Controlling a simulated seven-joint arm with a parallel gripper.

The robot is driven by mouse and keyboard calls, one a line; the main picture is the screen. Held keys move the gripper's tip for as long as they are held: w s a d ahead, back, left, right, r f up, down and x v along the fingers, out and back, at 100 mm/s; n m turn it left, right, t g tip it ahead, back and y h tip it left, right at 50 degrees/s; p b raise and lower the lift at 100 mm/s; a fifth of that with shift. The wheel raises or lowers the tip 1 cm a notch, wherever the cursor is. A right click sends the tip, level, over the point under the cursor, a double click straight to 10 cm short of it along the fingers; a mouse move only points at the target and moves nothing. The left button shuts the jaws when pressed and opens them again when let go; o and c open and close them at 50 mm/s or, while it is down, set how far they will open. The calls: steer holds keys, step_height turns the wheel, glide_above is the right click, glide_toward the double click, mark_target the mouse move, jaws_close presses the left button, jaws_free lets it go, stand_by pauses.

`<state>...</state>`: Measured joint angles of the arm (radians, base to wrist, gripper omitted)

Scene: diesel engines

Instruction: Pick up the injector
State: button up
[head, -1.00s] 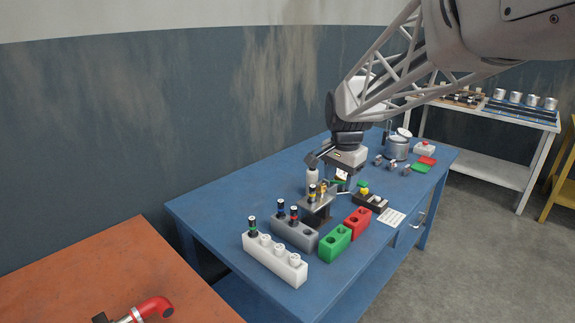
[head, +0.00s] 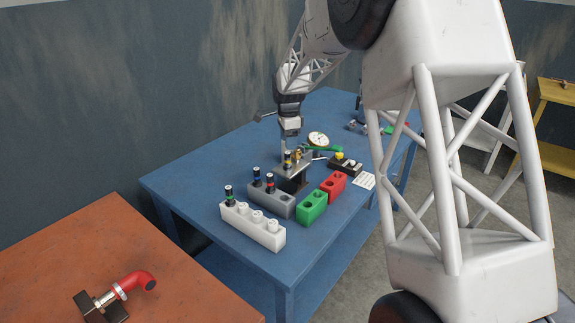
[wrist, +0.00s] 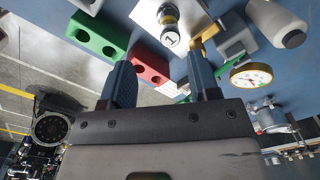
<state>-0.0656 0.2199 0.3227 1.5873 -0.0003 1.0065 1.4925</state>
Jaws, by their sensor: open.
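Several slim injectors with black tops show in the head view. One stands in the white block (head: 252,226), with its black top (head: 228,193) raised. Another injector (head: 287,160), yellow-banded, stands at the metal fixture (head: 296,168). My gripper (wrist: 160,76) is open, with nothing visible between its fingers. In the head view it is above the table, behind the fixture; its fingertips are unclear. The wrist view shows an upright cylinder marked "1" (wrist: 170,38) beyond the fingers.
A pale bottle (wrist: 285,28) shows in the wrist view. An orange table (head: 70,250) with a red pipe is front left.

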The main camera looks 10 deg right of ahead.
mark_target(288, 153)
steer(key=shift+w+a+f, duration=0.15)
steer(key=shift+w+f, duration=0.35)
steer(key=shift+w, duration=0.1)
steer(key=shift+f, duration=1.25)
steer(key=shift+f, duration=0.15)
steer(key=shift+f, duration=2.45)
jaws_close()
